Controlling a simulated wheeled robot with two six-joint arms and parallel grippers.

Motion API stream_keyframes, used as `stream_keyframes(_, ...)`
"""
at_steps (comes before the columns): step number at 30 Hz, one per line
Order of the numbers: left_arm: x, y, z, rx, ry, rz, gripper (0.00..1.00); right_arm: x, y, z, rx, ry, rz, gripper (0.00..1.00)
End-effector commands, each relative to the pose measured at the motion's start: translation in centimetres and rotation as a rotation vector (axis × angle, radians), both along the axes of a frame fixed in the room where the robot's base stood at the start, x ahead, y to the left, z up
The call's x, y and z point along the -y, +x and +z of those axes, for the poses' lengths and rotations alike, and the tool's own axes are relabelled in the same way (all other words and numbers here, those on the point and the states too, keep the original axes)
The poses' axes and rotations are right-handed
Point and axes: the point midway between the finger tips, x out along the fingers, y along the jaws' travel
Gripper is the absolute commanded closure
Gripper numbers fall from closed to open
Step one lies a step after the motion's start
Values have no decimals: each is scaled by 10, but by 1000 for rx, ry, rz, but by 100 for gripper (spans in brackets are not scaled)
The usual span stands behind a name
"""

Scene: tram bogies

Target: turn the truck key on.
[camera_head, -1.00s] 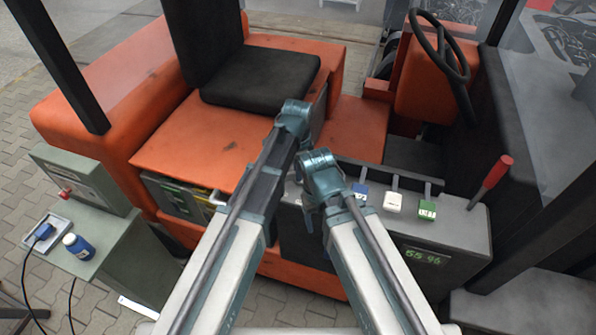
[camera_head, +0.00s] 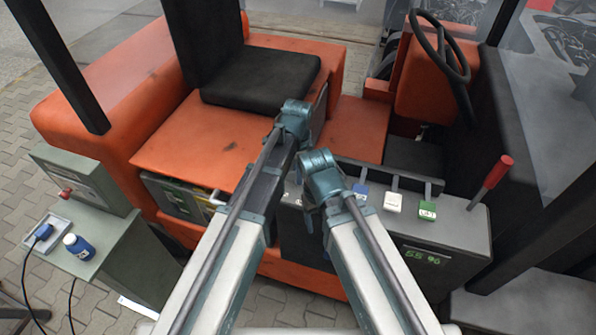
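The orange truck (camera_head: 185,140) stands in front of me with a black seat (camera_head: 262,77) and a black steering wheel (camera_head: 440,47). A grey side console (camera_head: 455,225) carries a red-handled lever (camera_head: 491,180), a green display (camera_head: 421,256) reading about 55 %, and blue (camera_head: 360,194), white (camera_head: 393,203) and green (camera_head: 427,210) tags beside small levers. I cannot make out a key; my arms cover the console's left part. Both my arms reach up the middle of the view.
An open battery bay (camera_head: 176,198) is below the seat. Black posts stand at left and right.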

Motion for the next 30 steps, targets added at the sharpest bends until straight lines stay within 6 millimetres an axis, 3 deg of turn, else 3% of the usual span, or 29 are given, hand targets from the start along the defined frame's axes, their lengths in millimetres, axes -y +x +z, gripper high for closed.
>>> stream_keyframes(14, 0, 0, 13, 0, 0, 1, 55, 0, 0, 13, 0, 0, 0, 31)
stream_keyframes(30, 0, 0, 90, 0, 0, 1, 55, 0, 0, 90, 0, 1, -6, 31)
